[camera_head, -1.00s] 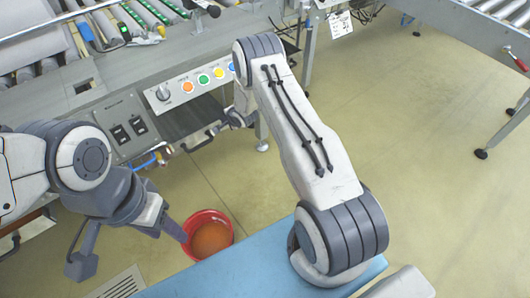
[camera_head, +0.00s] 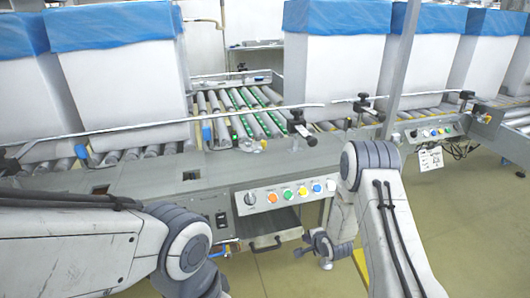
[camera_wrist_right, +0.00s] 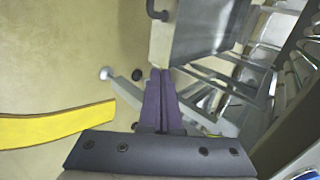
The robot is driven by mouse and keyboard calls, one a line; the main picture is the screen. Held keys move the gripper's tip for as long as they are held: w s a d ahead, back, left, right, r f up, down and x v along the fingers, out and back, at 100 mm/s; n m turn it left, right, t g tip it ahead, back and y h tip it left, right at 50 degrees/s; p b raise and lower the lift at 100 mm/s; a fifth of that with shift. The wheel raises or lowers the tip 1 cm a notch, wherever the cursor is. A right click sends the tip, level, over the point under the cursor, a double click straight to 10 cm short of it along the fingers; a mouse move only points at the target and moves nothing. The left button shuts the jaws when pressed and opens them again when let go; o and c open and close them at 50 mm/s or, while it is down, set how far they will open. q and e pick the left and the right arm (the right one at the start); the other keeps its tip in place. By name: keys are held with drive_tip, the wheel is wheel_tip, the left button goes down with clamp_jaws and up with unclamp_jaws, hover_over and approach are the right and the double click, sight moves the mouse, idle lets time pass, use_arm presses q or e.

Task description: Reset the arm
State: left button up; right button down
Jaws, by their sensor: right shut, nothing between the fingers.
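My right arm (camera_head: 385,215) is bent in the right half of the head view, in front of the conveyor. My right gripper (camera_head: 318,243) shows partly behind its forearm, low in front of the control panel. In the right wrist view its two fingers (camera_wrist_right: 160,85) lie together, shut and empty, above the floor and beside the metal frame. My left arm (camera_head: 100,240) comes in from the left, its elbow joint near the bottom edge. The left gripper is below the picture and hidden.
A control panel (camera_head: 285,194) with coloured buttons is on the conveyor's front. A roller conveyor (camera_head: 240,112) runs behind it. Large white boxes (camera_head: 118,85) with blue liners stand along the line. Open floor (camera_head: 465,215) lies to the right. A yellow strip (camera_wrist_right: 50,128) crosses the wrist view's left side.

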drive_tip(key=s+a+r+n+g, duration=0.2)
drive_tip(key=s+a+r+n, duration=0.3)
drive_tip(key=r, duration=0.3)
drive_tip(key=s+a+r+n+g, duration=0.2)
drive_tip(key=s+a+r+n, duration=0.25)
drive_tip(key=a+r, duration=0.3)
drive_tip(key=s+a+r+n+g, duration=0.2)
drive_tip(key=s+r+n, duration=0.25)
drive_tip(key=s, duration=0.55)
drive_tip(key=s+a+r+n+g, duration=0.1)
drive_tip(key=s+r+n, duration=0.3)
drive_tip(key=s, duration=0.5)
drive_tip(key=s+a+r+n+g, duration=0.25)
drive_tip(key=s+n, duration=0.25)
drive_tip(key=s, duration=0.5)
wheel_tip(320, 180, up, 32)
drive_tip(key=w+p, duration=0.1)
drive_tip(key=p, duration=3.2)
drive_tip(key=shift+d+h, duration=0.3)
drive_tip(key=shift+d, duration=0.05)
drive_tip(key=shift+r+t, duration=0.1)
drive_tip(key=shift+t, duration=0.15)
